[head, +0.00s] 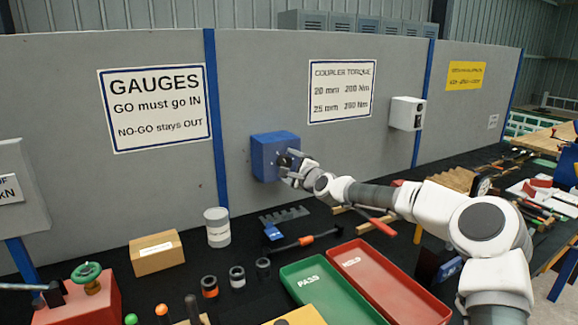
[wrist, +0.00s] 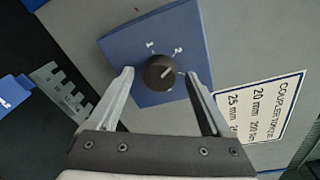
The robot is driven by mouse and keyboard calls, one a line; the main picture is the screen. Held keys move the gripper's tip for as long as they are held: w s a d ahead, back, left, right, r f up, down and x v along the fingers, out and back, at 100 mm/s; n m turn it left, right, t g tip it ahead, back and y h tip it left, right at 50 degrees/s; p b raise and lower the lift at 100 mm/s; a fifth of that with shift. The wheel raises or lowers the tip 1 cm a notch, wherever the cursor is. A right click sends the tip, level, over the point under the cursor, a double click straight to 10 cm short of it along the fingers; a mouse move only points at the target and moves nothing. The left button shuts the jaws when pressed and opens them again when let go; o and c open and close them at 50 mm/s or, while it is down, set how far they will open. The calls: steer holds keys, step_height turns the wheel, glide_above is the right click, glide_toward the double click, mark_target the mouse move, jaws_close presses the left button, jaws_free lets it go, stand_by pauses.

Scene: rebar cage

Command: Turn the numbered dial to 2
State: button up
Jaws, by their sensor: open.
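The numbered dial is a round black knob (wrist: 159,72) on the front of a blue box (head: 268,155) mounted on the grey wall panel. In the wrist view, white marks show on the blue face (wrist: 130,50) above the knob, one like a 1 at upper left and another at upper right. A pale pointer line on the knob runs toward the upper right. The digits are too small to read surely. My gripper (wrist: 160,92) is open, its two fingers on either side of the knob, with gaps visible. In the head view my gripper (head: 290,168) is at the box and hides the knob.
A white box (head: 406,113) is mounted on the wall further right. Below stand a green tray (head: 300,268), a red tray (head: 385,285), a grey can (head: 217,228) and a cardboard box (head: 156,253). The wall around the blue box is clear.

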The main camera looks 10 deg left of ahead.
steer(key=v, duration=1.7)
steer(key=shift+s, duration=0.2)
steer(key=shift+d+r, duration=0.1)
steer(key=shift+r, duration=0.05)
